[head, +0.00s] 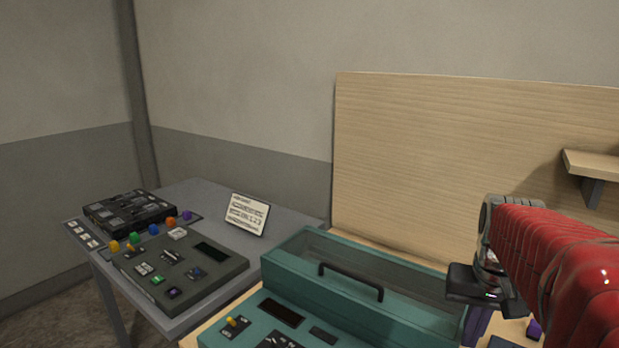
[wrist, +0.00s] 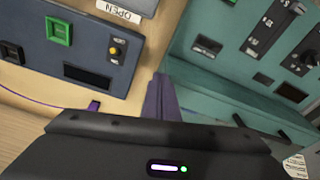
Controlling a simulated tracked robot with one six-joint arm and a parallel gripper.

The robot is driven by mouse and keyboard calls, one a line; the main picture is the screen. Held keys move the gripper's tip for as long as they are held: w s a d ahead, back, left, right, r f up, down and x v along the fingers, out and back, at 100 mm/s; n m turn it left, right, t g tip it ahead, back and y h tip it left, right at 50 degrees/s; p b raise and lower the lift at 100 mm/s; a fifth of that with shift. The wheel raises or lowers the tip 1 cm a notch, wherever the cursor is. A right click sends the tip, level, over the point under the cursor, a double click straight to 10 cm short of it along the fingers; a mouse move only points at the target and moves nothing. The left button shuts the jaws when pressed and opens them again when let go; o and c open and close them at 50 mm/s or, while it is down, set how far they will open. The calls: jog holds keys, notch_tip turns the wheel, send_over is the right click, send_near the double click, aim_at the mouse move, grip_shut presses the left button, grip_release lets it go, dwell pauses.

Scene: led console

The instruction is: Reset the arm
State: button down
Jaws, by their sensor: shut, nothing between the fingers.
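My gripper (wrist: 160,80) points down in the wrist view, its purple fingers together and empty. In the head view my gripper (head: 478,322) is at the lower right, under the end of my red-sleeved arm and just right of the teal console (head: 290,262). The fingertips are cut off or hidden there.
The teal console has a black handle (head: 350,280) and a yellow knob (head: 232,321). A grey table (head: 290,220) at left holds a dark control box (head: 215,275) and a sign (head: 247,215). A wooden board (head: 440,150) stands behind.

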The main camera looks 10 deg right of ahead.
jog(key=s+a+n+t, duration=0.2)
jog(key=a+n, duration=0.1)
jog(key=a, duration=0.8)
jog(key=s+a+f+n+t+y, duration=0.1)
jog(key=a+n, duration=0.3)
jog(key=a, duration=0.8)
jog(key=shift+s+a+t, duration=0.3)
jog(key=shift+s+t, duration=0.4)
jog(key=shift+s, duration=0.15)
